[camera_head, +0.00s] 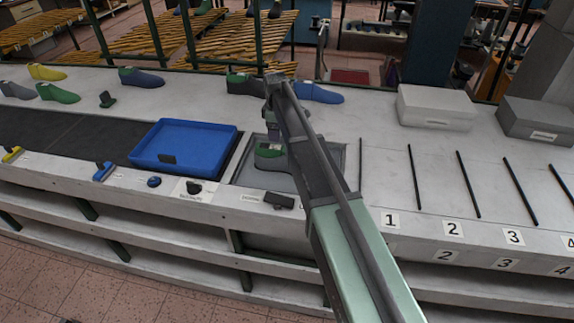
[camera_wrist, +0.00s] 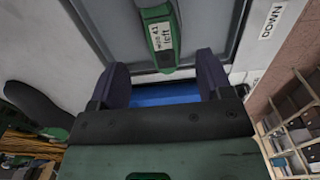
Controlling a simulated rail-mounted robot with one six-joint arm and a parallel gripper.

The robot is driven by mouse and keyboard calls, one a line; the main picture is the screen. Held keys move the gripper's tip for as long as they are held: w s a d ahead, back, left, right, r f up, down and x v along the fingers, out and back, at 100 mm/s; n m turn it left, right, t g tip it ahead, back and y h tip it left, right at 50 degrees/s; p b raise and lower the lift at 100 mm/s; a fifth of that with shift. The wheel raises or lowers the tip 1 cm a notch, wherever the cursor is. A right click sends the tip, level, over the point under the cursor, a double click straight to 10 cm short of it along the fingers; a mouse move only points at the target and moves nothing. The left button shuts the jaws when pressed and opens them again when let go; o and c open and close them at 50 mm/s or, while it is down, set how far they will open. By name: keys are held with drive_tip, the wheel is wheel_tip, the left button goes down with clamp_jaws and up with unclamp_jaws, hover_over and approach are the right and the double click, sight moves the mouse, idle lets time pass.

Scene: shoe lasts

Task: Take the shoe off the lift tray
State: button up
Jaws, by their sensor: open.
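A green and dark grey shoe last (camera_head: 270,153) sits on the grey lift tray (camera_head: 250,178), partly hidden behind my arm. In the wrist view the shoe (camera_wrist: 158,35) is beyond the fingertips, at the top of the picture, with a white label reading "41 left". The grey tray surface (camera_wrist: 212,28) lies around it. My gripper (camera_head: 272,132) hangs above the shoe. In the wrist view its two dark fingers (camera_wrist: 160,72) are spread apart with no shoe between them.
A blue tray (camera_head: 185,147) stands just left of the lift tray. Several shoe lasts, including a blue one (camera_head: 318,93), stand along the back. Grey boxes (camera_head: 436,106) are at the back right. Black divider strips (camera_head: 414,172) mark numbered lanes on the right.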

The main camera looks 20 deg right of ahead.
sight(278, 147)
wheel_tip(278, 147, down, 9)
drive_tip(key=b, duration=0.7)
drive_tip(key=shift+d+f+b, duration=0.15)
drive_tip(key=shift+b, duration=0.2)
drive_tip(key=shift+s+r, duration=0.1)
drive_tip(key=shift+r, duration=0.15)
clamp_jaws()
